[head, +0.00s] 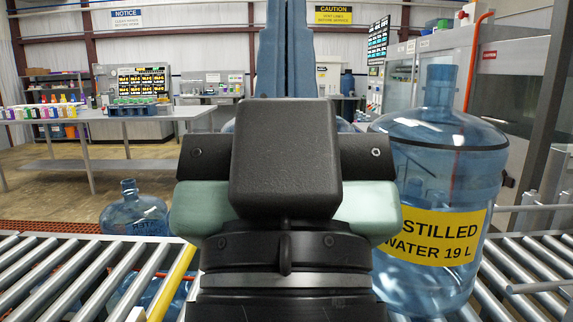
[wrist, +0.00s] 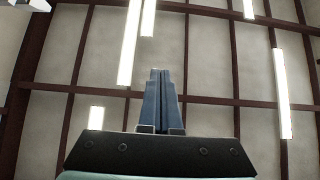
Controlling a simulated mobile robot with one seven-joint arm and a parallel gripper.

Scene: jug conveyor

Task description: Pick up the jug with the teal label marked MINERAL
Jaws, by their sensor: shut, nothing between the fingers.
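No teal label marked MINERAL shows in either view. A large clear blue jug (head: 440,180) stands upright on the rollers at the right of the head view; its yellow label reads DISTILLED WATER 19 L, partly cut off. My gripper (head: 286,6) points straight up in the middle of the head view, shut and empty, left of that jug and apart from it. In the wrist view my gripper (wrist: 160,72) shows its two blue fingers together against the ceiling. Slivers of bluish clear plastic show at both sides behind my wrist; what they belong to is hidden.
Roller conveyor (head: 60,268) runs across the front, with a yellow bar (head: 176,277) at left. A smaller blue jug (head: 136,213) stands lower, beyond the rollers. More blue plastic shows beneath them. A steel table (head: 150,129) with bottles stands back left; a glazed cabinet is at right.

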